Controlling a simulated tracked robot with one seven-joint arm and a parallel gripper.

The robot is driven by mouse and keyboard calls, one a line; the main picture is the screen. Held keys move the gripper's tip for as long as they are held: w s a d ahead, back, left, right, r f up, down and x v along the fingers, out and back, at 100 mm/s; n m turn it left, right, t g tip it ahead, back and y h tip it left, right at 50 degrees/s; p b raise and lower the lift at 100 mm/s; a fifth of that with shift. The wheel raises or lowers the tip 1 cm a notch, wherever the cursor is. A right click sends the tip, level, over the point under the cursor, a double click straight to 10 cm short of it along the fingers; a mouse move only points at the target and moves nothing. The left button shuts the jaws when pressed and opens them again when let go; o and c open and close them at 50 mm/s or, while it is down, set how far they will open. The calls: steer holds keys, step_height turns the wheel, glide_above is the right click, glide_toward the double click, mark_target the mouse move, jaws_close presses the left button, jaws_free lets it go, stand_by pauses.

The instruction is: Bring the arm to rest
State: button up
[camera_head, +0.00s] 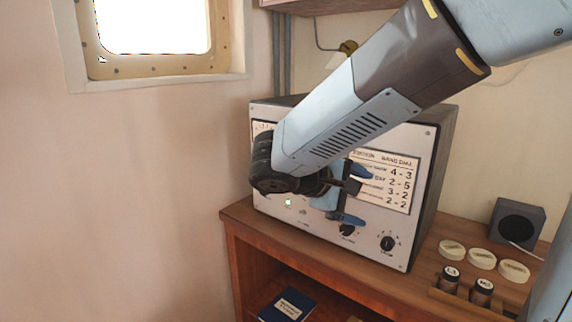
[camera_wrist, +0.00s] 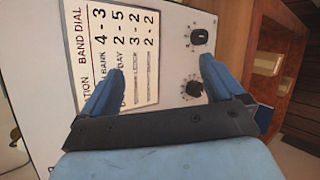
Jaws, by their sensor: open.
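My gripper (camera_head: 352,193) is in front of the radio set (camera_head: 422,195), a grey box with a dial card and knobs. Its blue fingers are apart with nothing between them. In the wrist view my gripper (camera_wrist: 158,75) is open, facing the panel, with the band dial card (camera_wrist: 125,55) behind the left finger. Two black knobs show at the right, the upper one (camera_wrist: 200,37) and the lower one (camera_wrist: 194,88). My arm reaches down from the upper right and hides part of the panel. I cannot tell whether a fingertip touches the panel.
The radio stands on a wooden shelf unit (camera_head: 330,268). To its right are several pale round discs (camera_head: 482,258), two dark cylinders (camera_head: 481,291) and a black speaker (camera_head: 516,222). A blue book (camera_head: 287,305) lies on the lower shelf. A window (camera_head: 150,70) is at upper left.

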steer(key=s+d+r+m+y, duration=0.1)
steer(key=s+d+m+y, duration=0.8)
steer(key=s+m+y, duration=0.1)
steer(key=shift+s+r+y, duration=0.25)
steer(key=shift+s+y, duration=0.15)
steer(key=shift+s, duration=0.3)
steer(key=shift+d, duration=0.1)
steer(key=shift+c, duration=0.4)
stand_by(0.9)
